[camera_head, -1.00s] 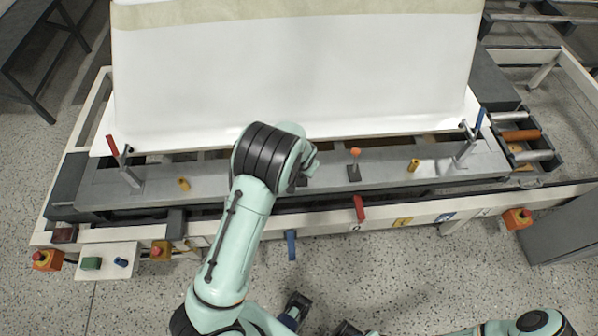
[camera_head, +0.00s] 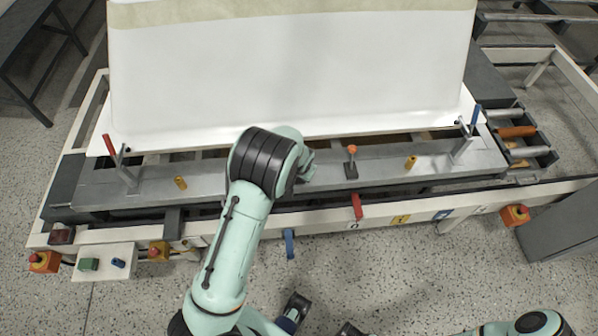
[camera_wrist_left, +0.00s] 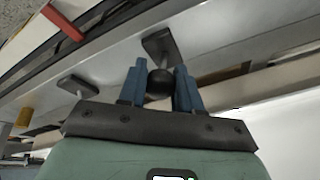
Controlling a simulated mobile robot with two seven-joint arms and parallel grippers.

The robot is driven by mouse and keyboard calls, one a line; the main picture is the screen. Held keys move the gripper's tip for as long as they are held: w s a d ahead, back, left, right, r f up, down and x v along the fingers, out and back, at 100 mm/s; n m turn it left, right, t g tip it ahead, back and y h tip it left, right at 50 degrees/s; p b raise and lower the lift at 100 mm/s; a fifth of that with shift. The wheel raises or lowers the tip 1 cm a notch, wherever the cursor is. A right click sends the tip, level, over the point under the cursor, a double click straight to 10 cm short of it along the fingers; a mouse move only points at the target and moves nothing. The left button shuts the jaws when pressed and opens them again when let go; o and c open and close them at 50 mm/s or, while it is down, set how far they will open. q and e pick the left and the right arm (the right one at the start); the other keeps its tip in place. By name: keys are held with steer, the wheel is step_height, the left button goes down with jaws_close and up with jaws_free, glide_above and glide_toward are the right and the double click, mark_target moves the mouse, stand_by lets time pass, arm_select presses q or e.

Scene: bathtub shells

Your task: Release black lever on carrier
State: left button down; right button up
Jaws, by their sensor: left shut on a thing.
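The black lever shows in the left wrist view as a round black knob (camera_wrist_left: 160,84) close below a dark grey base plate (camera_wrist_left: 161,42). My left gripper (camera_wrist_left: 160,74) has its two blue fingers on either side of this knob and is shut on it. In the head view my left arm reaches over the front rail of the carrier (camera_head: 225,182), and its wrist hides the lever and the fingertips. The large white bathtub shell (camera_head: 290,65) stands upright on the carrier behind.
An orange-knobbed lever (camera_head: 352,151) stands right of my left wrist. Red-handled (camera_head: 109,145) and blue-handled (camera_head: 475,115) clamps stand at the rail's ends. Red (camera_head: 357,206) and blue (camera_head: 289,243) handles stick out in front. The floor in front is mostly clear.

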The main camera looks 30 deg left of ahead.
arm_select(q)
steer(key=c, duration=0.8)
jaws_free()
steer(key=shift+s+d+f, duration=0.15)
steer(key=shift+d+f, duration=0.05)
steer(key=shift+a+r, duration=0.1)
steer(key=p+v, duration=0.2)
steer(key=v, duration=1.1)
steer(key=shift+r, duration=0.15)
